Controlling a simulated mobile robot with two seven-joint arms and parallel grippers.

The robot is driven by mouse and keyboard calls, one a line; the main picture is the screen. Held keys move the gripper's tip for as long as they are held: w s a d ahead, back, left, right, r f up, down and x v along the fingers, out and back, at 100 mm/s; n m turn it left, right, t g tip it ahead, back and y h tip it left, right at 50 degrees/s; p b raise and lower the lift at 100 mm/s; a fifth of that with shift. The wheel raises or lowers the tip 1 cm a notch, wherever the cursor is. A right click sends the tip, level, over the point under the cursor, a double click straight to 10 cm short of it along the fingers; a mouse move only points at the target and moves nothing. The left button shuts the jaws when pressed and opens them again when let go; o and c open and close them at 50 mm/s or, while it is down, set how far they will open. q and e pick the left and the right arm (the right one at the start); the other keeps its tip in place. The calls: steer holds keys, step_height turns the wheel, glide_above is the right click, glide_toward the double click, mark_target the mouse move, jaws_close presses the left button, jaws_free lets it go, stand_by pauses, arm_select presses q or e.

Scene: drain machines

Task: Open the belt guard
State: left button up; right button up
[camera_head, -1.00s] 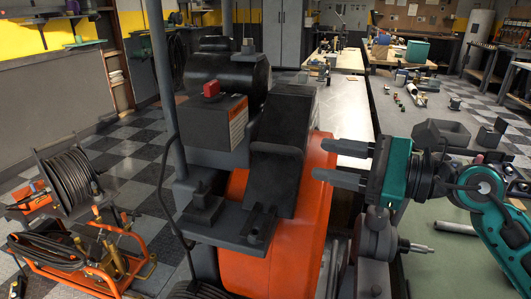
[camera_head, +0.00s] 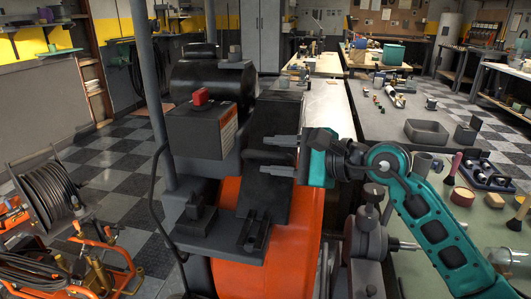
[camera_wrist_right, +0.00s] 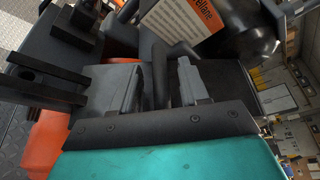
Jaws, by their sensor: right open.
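The drain machine has an orange drum (camera_head: 234,265). A dark, sloping cover, which looks like the belt guard (camera_head: 268,193), stands over the front of the drum and appears closed. My right gripper (camera_head: 268,155) reaches in from the right across the upper part of this cover, with its fingers apart. In the right wrist view, the gripper (camera_wrist_right: 150,76) has a dark bar (camera_wrist_right: 160,78) showing between its two grey fingers. I cannot tell whether a finger touches it. My left gripper is not in view.
A box with a red switch (camera_head: 200,97) and a black motor (camera_head: 212,80) sit left of the cover. A grey vise-like tool (camera_head: 367,240) stands below my right arm. A green-topped bench (camera_head: 430,240) holds several tools. A cable reel (camera_head: 48,192) stands on the checkered floor at left.

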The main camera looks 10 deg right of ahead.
steer(key=shift+x, duration=1.3)
steer(key=shift+c, duration=0.3)
jaws_close()
